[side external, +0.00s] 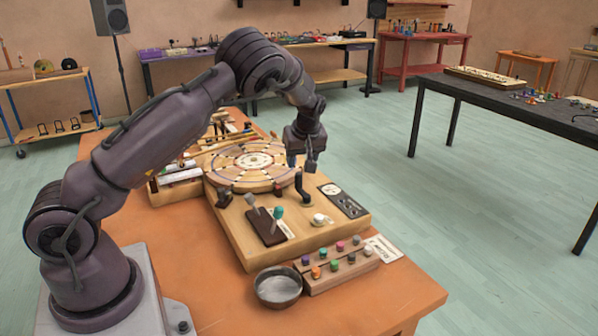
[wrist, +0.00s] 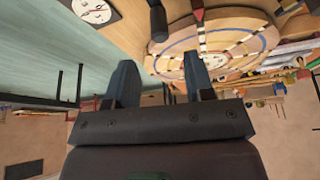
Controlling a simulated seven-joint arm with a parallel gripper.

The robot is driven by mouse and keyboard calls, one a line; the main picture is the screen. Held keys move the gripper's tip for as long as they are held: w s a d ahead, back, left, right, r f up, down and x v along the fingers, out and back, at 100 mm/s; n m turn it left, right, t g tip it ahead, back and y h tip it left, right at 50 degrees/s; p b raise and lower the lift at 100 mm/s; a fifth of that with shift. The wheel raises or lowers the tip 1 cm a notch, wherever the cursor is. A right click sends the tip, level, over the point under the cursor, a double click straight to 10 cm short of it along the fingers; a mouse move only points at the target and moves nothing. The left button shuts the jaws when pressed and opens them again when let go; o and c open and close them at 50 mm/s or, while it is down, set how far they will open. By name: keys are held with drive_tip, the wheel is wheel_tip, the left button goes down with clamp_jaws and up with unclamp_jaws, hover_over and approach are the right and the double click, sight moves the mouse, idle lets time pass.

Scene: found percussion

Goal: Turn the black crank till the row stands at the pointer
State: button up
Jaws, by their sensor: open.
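The round wooden disc (side external: 228,178) with dark marks and rings lies on the wooden box (side external: 237,228); part of it shows in the wrist view (wrist: 238,42). The black crank (side external: 304,192) stands upright at the disc's near right side, and its dark handle shows at the top of the wrist view (wrist: 157,22). My gripper (side external: 302,161) is open and empty, just above the crank handle and apart from it as far as I can tell. Its two fingers also show in the wrist view (wrist: 158,63).
A metal bowl (side external: 278,287) and a rack of coloured pegs (side external: 340,268) sit in front. The orange table (side external: 365,308) is clear at front right.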

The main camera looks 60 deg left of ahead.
drive_tip(key=shift+v, duration=2.35)
drive_tip(key=s+d+r+m+t+h, duration=0.2)
drive_tip(key=s+d+r+m, duration=0.5)
drive_tip(key=s+d, duration=0.4)
drive_tip(key=s+d+r+m+t+h, duration=0.2)
drive_tip(key=s+d+r+m, duration=0.6)
drive_tip(key=s+d, duration=0.3)
drive_tip(key=s, duration=0.4)
drive_tip(key=shift+s+d+r+m+t, duration=0.2)
drive_tip(key=shift+s+d+m+t, duration=0.1)
drive_tip(key=shift+d+m, duration=0.1)
